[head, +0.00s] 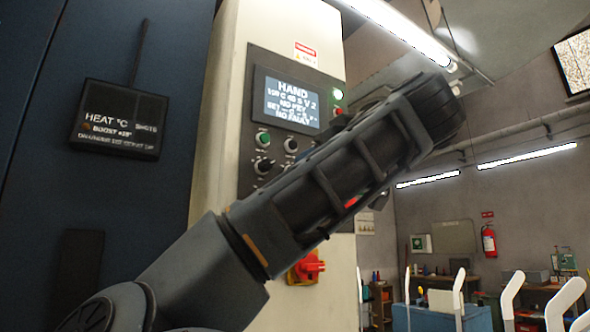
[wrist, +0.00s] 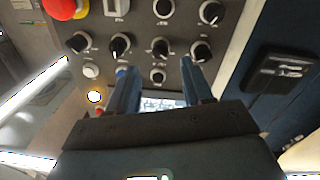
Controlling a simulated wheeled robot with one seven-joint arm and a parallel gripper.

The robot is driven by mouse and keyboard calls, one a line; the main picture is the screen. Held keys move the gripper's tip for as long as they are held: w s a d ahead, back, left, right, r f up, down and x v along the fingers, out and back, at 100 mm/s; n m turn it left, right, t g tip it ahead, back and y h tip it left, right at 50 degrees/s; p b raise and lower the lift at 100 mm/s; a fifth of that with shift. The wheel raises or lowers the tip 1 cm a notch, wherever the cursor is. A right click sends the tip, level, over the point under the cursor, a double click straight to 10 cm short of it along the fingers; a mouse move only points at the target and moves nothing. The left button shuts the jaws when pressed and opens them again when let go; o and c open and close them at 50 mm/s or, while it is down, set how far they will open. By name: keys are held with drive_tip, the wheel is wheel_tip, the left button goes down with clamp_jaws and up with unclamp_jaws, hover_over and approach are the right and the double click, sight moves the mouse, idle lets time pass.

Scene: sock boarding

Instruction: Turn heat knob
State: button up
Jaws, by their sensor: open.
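The control panel (head: 246,120) is a dark plate on a pale cabinet, with a lit display (head: 291,103) above black knobs. In the wrist view a row of black knobs (wrist: 160,47) with white markers crosses the panel (wrist: 140,25); their labels are too small to read, so I cannot tell which is the heat knob. My gripper (wrist: 158,66) is open in front of the panel, its two blue-grey fingers apart. A small round control (wrist: 158,76) shows between the fingers. One knob (wrist: 201,50) is close to the right fingertip; contact is unclear. My arm hides part of the panel in the head view.
A red emergency button (wrist: 62,8) is at the panel's upper left in the wrist view. A red switch (head: 307,268) is low on the cabinet. A dark screen reading HEAT °C (head: 118,120) hangs left. Workbenches and a fire extinguisher (head: 489,240) are far right.

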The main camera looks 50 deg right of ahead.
drive_tip(key=x, duration=0.6)
clamp_jaws()
idle(0.4)
